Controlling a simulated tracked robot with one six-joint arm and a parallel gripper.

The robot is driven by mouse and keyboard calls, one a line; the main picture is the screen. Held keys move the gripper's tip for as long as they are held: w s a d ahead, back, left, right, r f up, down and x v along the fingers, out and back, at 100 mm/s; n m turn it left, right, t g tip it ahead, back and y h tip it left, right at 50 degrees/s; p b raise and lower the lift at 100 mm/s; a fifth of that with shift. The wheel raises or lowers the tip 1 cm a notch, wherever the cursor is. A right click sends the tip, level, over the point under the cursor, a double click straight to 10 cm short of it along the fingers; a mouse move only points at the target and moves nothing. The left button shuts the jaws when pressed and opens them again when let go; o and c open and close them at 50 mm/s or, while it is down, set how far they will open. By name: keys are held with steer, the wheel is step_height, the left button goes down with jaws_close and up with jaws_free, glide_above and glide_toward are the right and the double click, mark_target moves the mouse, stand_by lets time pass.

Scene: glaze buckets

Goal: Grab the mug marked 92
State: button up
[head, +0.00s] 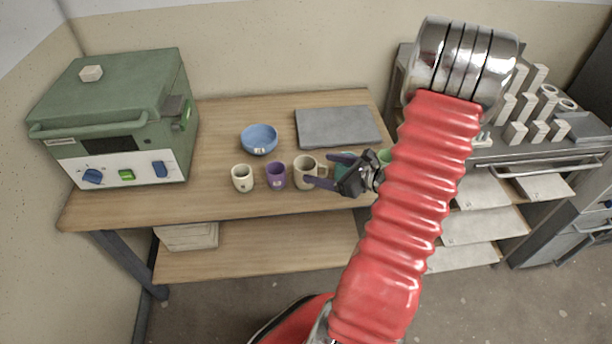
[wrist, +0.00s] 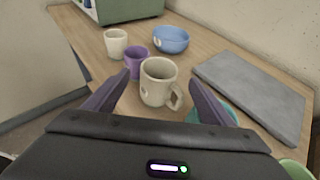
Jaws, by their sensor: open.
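A beige mug (head: 303,174) with a handle stands upright on the wooden table; a small label shows on its side, but I cannot read its number. In the wrist view the beige mug (wrist: 157,84) is straight ahead, its handle to the right. My gripper (head: 319,170) is open and empty, just right of the mug in the head view. In the wrist view my gripper's fingers (wrist: 160,78) appear on either side of the mug; I cannot tell whether they touch it. A purple cup (head: 276,176) and a cream cup (head: 243,178) stand to its left, labels unreadable.
A blue bowl (head: 259,139) and a grey slab (head: 337,127) lie behind. A teal item (wrist: 226,112) is close by my right finger. A green item (head: 384,157) is partly hidden by my arm. A green kiln-like box (head: 116,120) stands at the table's left end.

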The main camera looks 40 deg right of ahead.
mark_target(298, 163)
steer(key=shift+x, duration=1)
steer(key=shift+x, duration=2.6)
steer(key=shift+c, duration=0.2)
steer(key=c, duration=1.7)
steer(key=shift+r, duration=0.1)
steer(key=shift+c, duration=0.2)
step_height(298, 163, up, 10)
